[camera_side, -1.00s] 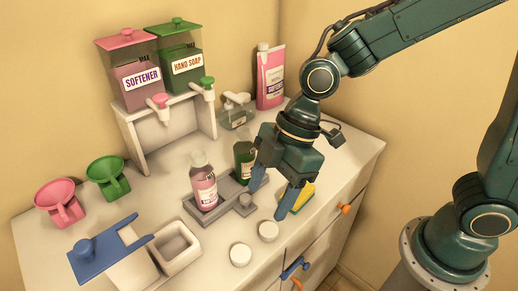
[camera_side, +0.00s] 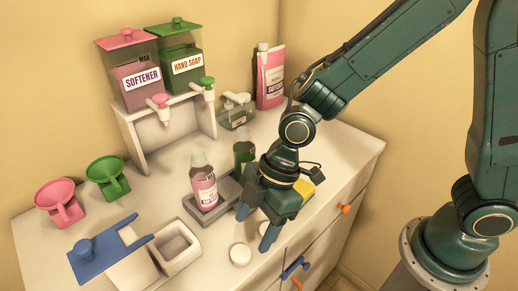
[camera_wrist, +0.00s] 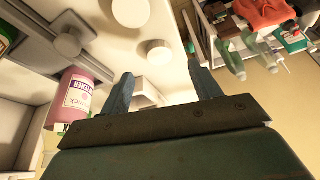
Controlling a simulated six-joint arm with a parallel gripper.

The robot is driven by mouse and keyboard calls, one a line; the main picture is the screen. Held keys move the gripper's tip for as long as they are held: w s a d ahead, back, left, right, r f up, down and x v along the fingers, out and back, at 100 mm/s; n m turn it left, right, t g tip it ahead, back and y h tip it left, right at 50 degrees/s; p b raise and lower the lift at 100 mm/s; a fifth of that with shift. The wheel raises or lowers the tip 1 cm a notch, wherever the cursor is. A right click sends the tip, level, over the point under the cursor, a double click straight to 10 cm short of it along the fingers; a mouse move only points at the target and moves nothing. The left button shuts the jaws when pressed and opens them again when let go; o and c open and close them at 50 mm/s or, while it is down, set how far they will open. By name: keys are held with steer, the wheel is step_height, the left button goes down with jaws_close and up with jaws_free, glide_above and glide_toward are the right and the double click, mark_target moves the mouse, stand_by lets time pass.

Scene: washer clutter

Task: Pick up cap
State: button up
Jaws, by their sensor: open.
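Two round white caps lie on the white counter. In the side view one cap (camera_side: 240,255) shows just left of my gripper's fingers, and the other is mostly hidden behind them. The wrist view shows both, one cap (camera_wrist: 159,53) ahead of the space between my fingertips and another cap (camera_wrist: 130,12) farther up. My gripper (camera_side: 256,226) points down over the counter's front part, its blue fingers apart with nothing between them. The fingers (camera_wrist: 159,77) also show open in the wrist view. Exact height above the caps cannot be told.
A pink bottle (camera_side: 204,188) stands in a grey tray (camera_side: 212,214) left of my gripper, with a green bottle (camera_side: 243,155) behind. A yellow sponge (camera_side: 304,187) lies right of it.

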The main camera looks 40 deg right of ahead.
mark_target(243, 252)
steer(key=shift+a+f, duration=0.15)
steer(key=shift+f, duration=0.3)
steer(key=shift+x, duration=2.6)
steer(key=shift+w, duration=0.1)
steer(key=shift+c, duration=0.2)
steer(key=c, duration=1)
